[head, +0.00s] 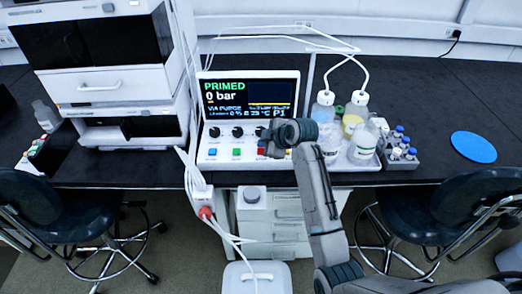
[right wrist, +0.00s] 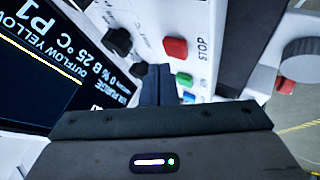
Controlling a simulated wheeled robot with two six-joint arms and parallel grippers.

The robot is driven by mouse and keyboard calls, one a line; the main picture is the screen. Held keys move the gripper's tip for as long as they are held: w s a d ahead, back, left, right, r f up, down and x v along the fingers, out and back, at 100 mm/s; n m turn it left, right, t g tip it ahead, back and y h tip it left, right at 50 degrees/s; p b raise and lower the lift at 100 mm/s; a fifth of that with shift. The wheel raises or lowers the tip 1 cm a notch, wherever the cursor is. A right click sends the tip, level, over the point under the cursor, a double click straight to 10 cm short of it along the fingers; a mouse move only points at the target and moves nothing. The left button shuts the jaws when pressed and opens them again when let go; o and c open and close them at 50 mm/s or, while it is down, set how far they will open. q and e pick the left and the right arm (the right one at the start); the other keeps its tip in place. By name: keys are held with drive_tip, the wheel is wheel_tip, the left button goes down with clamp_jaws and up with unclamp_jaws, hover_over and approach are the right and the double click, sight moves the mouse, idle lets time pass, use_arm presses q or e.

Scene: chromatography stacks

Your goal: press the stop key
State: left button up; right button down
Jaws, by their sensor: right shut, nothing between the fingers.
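The stop key is a red key (right wrist: 175,48) with the word STOP beside it in the right wrist view. In the head view a little of the red key (head: 261,152) shows at the panel's lower edge, partly hidden by my right gripper (head: 270,150). The right gripper is shut and empty, in front of the panel. In the right wrist view its dark fingertips (right wrist: 158,70) lie close beside the red key in the picture. I cannot tell whether they touch the panel. My left gripper is not in view.
A green key (right wrist: 184,79) and black knobs (right wrist: 118,41) are close by. The screen (head: 249,97) reads PRIMED, 0 bar. Bottles (head: 362,140) and a vial rack (head: 400,158) stand right of the panel. A blue disc (head: 473,147) lies farther right. White cables hang at left.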

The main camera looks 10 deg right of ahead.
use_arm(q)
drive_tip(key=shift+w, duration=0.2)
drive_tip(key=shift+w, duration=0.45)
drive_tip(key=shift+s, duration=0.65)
use_arm(e)
drive_tip(key=shift+f, duration=0.1)
drive_tip(key=shift+f, duration=0.25)
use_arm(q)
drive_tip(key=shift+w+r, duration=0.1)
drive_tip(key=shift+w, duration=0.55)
use_arm(e)
drive_tip(key=shift+f, duration=0.1)
